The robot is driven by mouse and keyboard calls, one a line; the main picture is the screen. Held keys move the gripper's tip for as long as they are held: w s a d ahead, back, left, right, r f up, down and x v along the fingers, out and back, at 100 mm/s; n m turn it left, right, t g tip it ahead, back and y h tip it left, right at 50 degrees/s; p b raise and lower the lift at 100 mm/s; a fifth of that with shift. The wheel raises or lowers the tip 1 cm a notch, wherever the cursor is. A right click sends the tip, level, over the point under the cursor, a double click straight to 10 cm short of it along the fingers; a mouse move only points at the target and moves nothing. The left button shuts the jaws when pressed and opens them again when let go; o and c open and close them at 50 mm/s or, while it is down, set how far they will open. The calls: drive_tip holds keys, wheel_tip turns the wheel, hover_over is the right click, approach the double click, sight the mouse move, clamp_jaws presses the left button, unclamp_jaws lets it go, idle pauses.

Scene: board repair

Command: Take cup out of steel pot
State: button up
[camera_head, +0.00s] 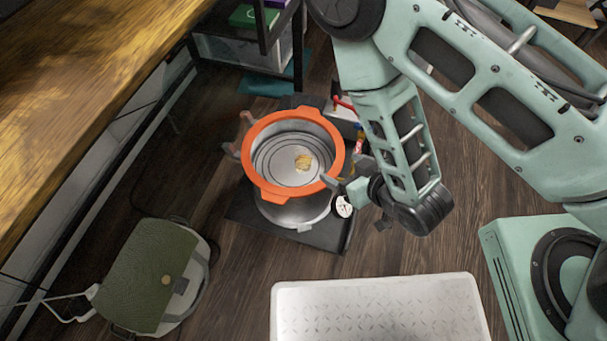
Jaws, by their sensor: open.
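A steel pot (272,135) with a wide orange rim and two orange side handles stands open in the middle of the view. A small yellowish-tan thing (303,161) lies on its ringed floor, right of centre. It is too small for me to tell whether it is the cup, and I see no other clear cup shape in the pot. My gripper (345,174) is open at the pot's right side, close to the orange rim. Its fingers are partly hidden, and I cannot tell whether they touch the rim.
The pot stands over a dark base (325,233) on the wood floor. A green-topped case (150,277) with a cable lies lower left. A pale textured metal surface (380,308) is at the bottom. A wooden worktop (80,80) fills the upper left. A shelf stands behind.

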wheel_tip(320, 180, down, 3)
drive_tip(key=s+d+b, duration=0.1)
drive_tip(key=b, duration=0.9)
approach(298, 151)
drive_tip(key=shift+n+t+y, duration=0.3)
drive_tip(key=shift+y, duration=0.1)
drive_tip(key=w+f+b, duration=0.1)
drive_tip(key=w+a+f+b, duration=0.1)
drive_tip(key=w+f+b, duration=0.1)
drive_tip(key=shift+a+f, duration=0.2)
drive_tip(key=shift+a, duration=0.2)
drive_tip(key=shift+w+a, duration=0.15)
drive_tip(key=shift+c, duration=0.4)
drive_tip(key=c, duration=1.3)
drive_tip(key=shift+r, duration=0.1)
